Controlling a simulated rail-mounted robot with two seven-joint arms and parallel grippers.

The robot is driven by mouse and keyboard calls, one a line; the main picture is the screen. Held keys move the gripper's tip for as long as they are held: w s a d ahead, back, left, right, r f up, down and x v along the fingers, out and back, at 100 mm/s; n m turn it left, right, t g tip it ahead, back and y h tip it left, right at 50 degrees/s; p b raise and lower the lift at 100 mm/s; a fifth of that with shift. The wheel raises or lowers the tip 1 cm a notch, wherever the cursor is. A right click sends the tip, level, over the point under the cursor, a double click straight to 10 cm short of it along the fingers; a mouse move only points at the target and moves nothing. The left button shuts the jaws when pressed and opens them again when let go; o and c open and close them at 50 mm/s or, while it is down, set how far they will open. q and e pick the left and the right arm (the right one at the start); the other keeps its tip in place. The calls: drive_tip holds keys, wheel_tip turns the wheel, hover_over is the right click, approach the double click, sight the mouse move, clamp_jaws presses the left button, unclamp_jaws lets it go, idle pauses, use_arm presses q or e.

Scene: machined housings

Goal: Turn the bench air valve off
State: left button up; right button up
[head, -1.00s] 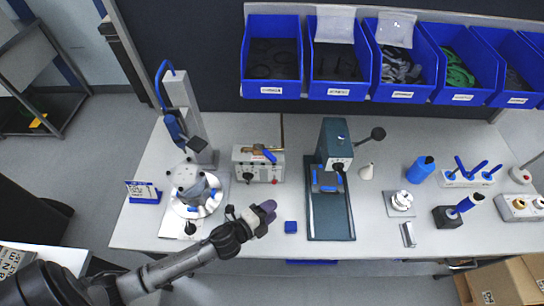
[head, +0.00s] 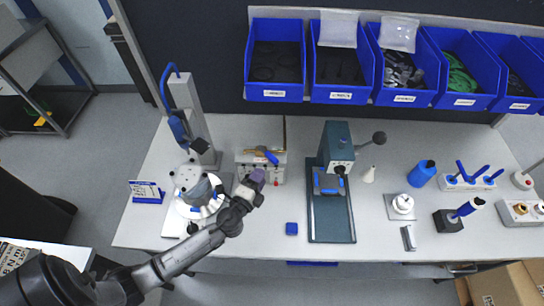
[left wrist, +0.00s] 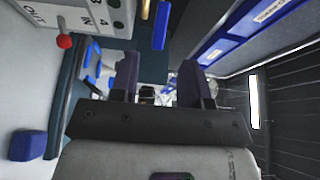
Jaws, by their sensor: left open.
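The bench air valve shows in the head view as a brass body with a blue lever (head: 268,156) on top of a light grey box (head: 275,174) at the back of the bench. In the left wrist view the blue lever (left wrist: 162,25) is upright in the picture, beside the grey box (left wrist: 92,14) with printed markings and a red knob. My left gripper (head: 257,177) is open and empty, with dark purple fingers over the front of the box, partly hiding it. In the wrist view its fingers (left wrist: 160,82) are apart, with the lever beyond them. I see no contact with the lever.
A round fixture with a metal housing (head: 194,186) stands just left of my left forearm. A dark green press (head: 335,150) stands right of the box. A small blue block (head: 291,228) lies in front. Blue bins (head: 275,92) line the back.

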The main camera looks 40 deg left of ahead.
sight(271, 161)
use_arm(q)
drive_tip(key=x, duration=0.9)
drive_tip(key=shift+w+p, duration=0.1)
drive_tip(key=shift+p, duration=0.3)
drive_tip(key=shift+c, duration=0.3)
clamp_jaws()
